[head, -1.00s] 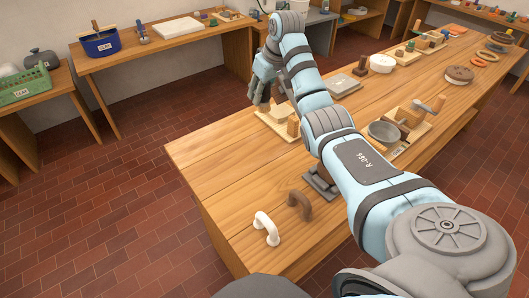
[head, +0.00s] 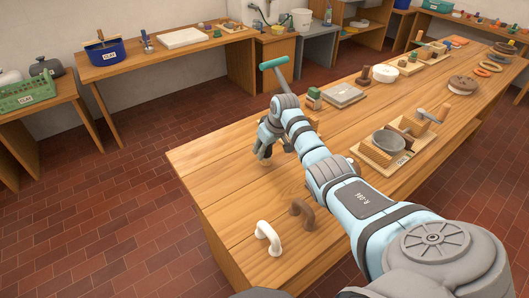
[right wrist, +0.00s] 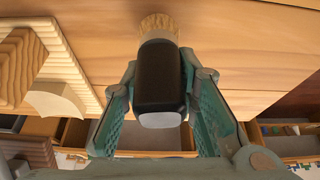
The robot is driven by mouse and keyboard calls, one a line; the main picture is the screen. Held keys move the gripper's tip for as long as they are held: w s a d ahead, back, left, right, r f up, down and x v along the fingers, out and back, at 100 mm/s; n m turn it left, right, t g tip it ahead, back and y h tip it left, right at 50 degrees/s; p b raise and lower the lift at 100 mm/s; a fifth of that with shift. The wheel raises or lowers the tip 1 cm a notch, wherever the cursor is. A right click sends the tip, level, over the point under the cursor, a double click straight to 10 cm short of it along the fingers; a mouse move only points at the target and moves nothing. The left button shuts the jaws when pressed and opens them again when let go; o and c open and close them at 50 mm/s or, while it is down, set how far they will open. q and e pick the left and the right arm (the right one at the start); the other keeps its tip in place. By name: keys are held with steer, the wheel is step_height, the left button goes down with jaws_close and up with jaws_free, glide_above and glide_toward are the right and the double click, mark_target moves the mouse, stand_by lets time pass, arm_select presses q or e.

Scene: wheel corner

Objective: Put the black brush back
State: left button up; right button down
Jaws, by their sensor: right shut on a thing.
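My right gripper (head: 265,150) is low over the near-left part of the long wooden table (head: 225,195) in the head view. In the right wrist view, its two teal fingers (right wrist: 160,105) are shut on the black brush (right wrist: 160,80), one on each side of its black body. The brush's tan end (right wrist: 159,25) points away from the gripper, toward the wood surface. I cannot tell whether it touches. My left gripper is out of view.
A white handle (head: 267,238) and a brown handle (head: 302,214) stand near the table's front. A wooden tray with a grey bowl (head: 389,141) lies to the right. A stepped wooden piece (right wrist: 35,60) is left of the brush in the wrist view. The table's left part is bare.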

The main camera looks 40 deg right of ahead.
steer(key=shift+f, duration=0.55)
steer(key=shift+f, duration=0.3)
steer(key=c, duration=1.3)
jaws_free()
